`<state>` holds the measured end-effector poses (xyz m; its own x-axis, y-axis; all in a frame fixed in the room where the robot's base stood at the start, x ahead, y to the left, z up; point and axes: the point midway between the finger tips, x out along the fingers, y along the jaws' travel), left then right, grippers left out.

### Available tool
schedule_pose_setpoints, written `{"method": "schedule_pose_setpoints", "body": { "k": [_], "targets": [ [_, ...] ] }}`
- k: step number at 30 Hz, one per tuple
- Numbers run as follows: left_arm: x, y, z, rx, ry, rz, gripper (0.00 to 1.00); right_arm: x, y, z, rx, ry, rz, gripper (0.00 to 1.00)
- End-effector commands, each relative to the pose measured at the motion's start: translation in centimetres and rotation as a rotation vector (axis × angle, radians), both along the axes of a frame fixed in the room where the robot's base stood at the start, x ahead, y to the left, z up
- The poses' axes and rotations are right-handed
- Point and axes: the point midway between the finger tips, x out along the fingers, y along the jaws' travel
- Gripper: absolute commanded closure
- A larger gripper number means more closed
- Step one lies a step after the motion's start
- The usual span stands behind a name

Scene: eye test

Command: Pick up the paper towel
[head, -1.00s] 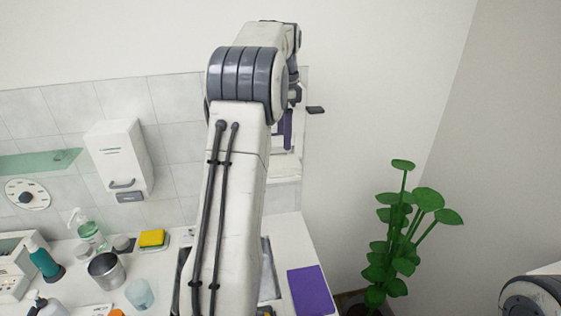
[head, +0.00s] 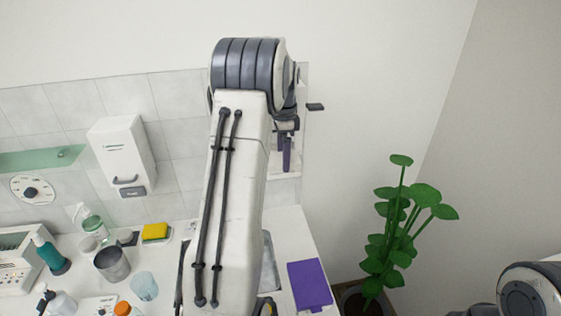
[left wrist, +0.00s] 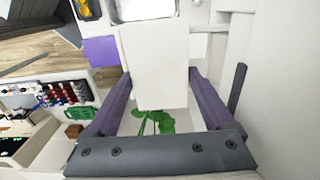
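A plain white flat-faced piece (left wrist: 155,65), which looks like the paper towel, shows in the left wrist view between the fingers of my left gripper (left wrist: 160,73). The two purple fingers are wide apart, with their tips close to its two side edges. I cannot tell whether they touch it. In the head view my left gripper (head: 286,160) is high near the back wall, fingers downward, seen edge-on and partly behind my arm. The white piece is not clear there. Only a dark-and-white part of my right arm shows at the lower right; its gripper is out of view.
A white wall dispenser (head: 122,155) hangs at the left. On the counter are a yellow sponge (head: 155,232), a metal cup (head: 112,264), several bottles and a purple flat item (head: 310,285). A sink lies under my arm. A potted plant (head: 385,225) stands right of the counter.

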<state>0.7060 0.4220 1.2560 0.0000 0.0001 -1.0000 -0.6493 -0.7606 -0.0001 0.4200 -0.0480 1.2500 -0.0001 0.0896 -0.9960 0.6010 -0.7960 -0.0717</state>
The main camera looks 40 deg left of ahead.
Motion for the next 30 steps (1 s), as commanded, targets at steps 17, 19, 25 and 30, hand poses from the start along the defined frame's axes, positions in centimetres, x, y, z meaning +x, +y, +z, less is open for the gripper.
{"method": "schedule_pose_setpoints", "body": {
  "k": [17, 19, 25, 30],
  "targets": [
    [0.1, 0.0, 1.2, 0.002, -0.003, 0.0, 0.65, 0.0, 0.0, -0.8, 0.0, 0.0, -0.001, 0.55],
    [0.1, 0.0, 2.1, 0.003, -0.005, 0.0, 0.65, 0.0, 0.0, -1.2, 0.0, 0.0, -0.002, 0.55],
    [-0.7, -1.9, 4.9, 0.003, -0.005, -0.005, 0.65, 0.0, 0.0, -3.1, 0.0, 0.0, -0.005, 0.55],
    [-2.3, -5.6, 7.3, 0.003, -0.006, -0.005, 0.65, 0.0, 0.0, -4.8, 0.0, 0.001, -0.008, 0.55]
  ]
}}
